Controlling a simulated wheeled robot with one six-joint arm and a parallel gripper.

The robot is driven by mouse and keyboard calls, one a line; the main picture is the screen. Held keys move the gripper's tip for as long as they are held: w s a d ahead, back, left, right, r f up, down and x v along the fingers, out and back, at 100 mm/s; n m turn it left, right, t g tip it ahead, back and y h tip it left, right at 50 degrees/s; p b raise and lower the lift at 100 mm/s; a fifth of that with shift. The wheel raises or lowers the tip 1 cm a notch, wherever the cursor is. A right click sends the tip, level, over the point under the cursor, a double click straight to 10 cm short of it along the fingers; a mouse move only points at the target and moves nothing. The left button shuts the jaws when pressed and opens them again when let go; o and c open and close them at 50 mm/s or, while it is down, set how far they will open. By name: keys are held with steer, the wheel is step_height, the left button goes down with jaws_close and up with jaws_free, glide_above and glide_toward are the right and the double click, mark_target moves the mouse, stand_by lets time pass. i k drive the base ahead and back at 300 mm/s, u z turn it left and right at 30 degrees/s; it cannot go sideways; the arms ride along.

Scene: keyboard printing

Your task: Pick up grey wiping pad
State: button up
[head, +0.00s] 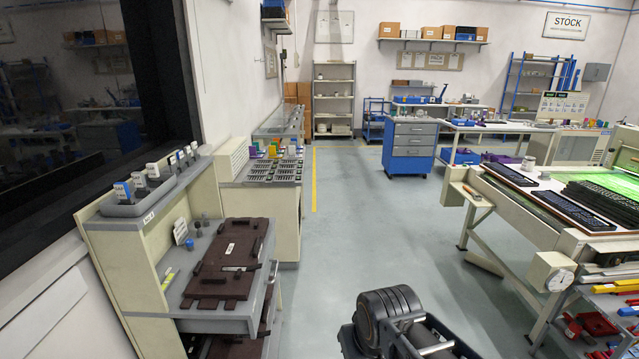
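I cannot make out a grey wiping pad anywhere in the head view; it may be hidden or too small to tell. Only a dark, rounded part of my own arm shows at the bottom centre. My gripper's fingers are not in view.
On the right, a printing table (545,232) carries dark keyboards (568,208) and a green-lit area. A blue drawer cabinet (410,148) stands farther back. The grey floor (345,235) between is clear.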

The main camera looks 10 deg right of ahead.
mark_target(544, 176)
steer(key=i, duration=0.65)
steer(key=z, duration=2.1)
steer(key=i, duration=2.7)
steer(key=u, duration=0.2)
